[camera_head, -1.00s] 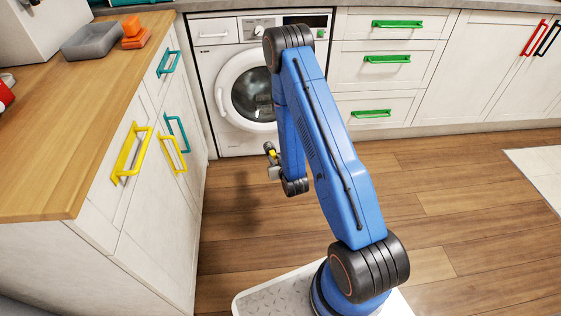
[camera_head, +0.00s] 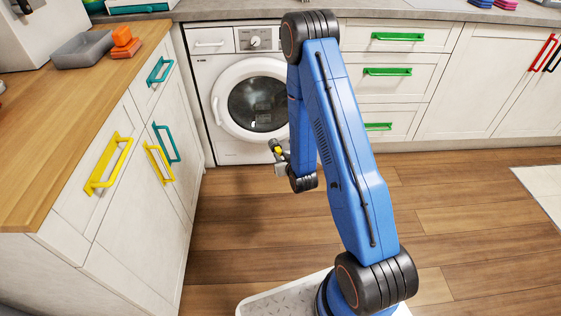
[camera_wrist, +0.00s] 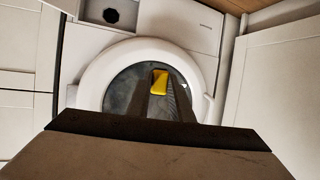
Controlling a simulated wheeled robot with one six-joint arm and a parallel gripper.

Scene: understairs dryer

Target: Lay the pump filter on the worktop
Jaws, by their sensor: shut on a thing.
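My gripper (camera_head: 278,152) hangs low over the floor in front of the washing machine, beside my blue arm. It is shut on a small yellow piece, which appears to be the pump filter (camera_wrist: 159,81); in the wrist view it sits between the two dark fingers. The wooden worktop (camera_head: 60,120) runs along the left, above white cabinets and higher than my gripper. The filter is off the worktop, held in the air.
A grey tray (camera_head: 82,49) and orange blocks (camera_head: 124,43) occupy the worktop's far part; its nearer part is mostly clear. Yellow handles (camera_head: 108,163) and teal handles (camera_head: 160,70) jut from the left cabinets. The washing machine (camera_head: 225,152) stands behind; open floor (camera_head: 450,215) lies right.

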